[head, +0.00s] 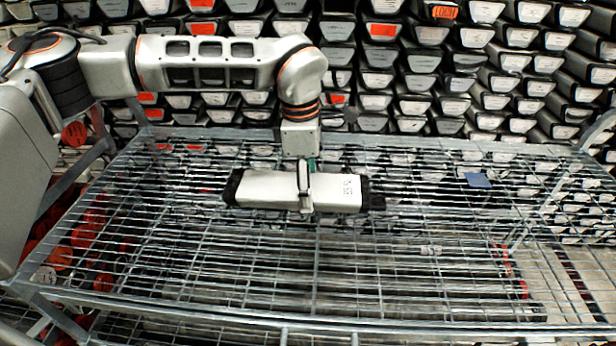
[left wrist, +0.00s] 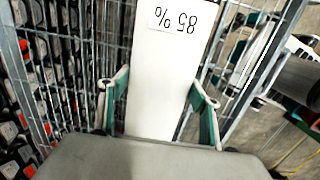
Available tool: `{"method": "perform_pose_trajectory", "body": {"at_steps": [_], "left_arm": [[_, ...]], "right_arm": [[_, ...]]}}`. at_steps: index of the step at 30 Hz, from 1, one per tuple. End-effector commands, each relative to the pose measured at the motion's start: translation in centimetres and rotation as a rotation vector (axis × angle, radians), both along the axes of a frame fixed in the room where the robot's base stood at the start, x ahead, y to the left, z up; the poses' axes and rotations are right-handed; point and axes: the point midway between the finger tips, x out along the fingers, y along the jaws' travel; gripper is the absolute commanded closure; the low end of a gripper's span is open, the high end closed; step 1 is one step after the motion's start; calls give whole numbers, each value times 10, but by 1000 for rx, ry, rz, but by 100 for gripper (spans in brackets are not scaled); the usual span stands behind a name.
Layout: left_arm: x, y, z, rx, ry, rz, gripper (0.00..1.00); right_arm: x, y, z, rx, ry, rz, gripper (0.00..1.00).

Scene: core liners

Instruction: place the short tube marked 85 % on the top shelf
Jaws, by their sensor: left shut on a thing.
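The short tube (head: 265,190) is white with black end caps and lies level, crosswise over the wire top shelf (head: 180,262). My left gripper (head: 305,200) reaches down from above and is shut around the tube's middle. In the left wrist view, the tube (left wrist: 160,80) carries an upside-down "85 %" label, with the green-lined fingers of my left gripper (left wrist: 157,112) on both sides. I cannot tell whether the tube touches the shelf wires or hangs just above them. My right gripper is not in view.
Rows of stacked core liners (head: 375,80) fill the wall behind the shelf. A small blue piece (head: 477,180) shows at the shelf's right. The shelf's front and right parts look clear. Red-capped tubes (head: 88,235) show at the lower left.

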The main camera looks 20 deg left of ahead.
Motion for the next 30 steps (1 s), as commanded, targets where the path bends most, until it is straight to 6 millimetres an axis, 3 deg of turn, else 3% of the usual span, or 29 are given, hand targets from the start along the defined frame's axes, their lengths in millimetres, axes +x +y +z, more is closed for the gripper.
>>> {"method": "perform_pose_trajectory", "body": {"at_steps": [9, 20, 21, 22, 23, 30], "left_arm": [[0, -1, -36, -2, -1, -1, 92], [1, 0, -38, -1, -3, -1, 92], [0, 0, -40, 0, 0, -1, 35], [0, 0, -40, 0, 0, -1, 27], [0, 0, -40, 0, 0, -1, 20], [0, 0, -41, 1, 1, -1, 20]], "right_arm": [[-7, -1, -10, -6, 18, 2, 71], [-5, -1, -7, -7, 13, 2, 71], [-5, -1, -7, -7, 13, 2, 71], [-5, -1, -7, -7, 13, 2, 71], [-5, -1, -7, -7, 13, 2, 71], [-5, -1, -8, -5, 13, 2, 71]]}}
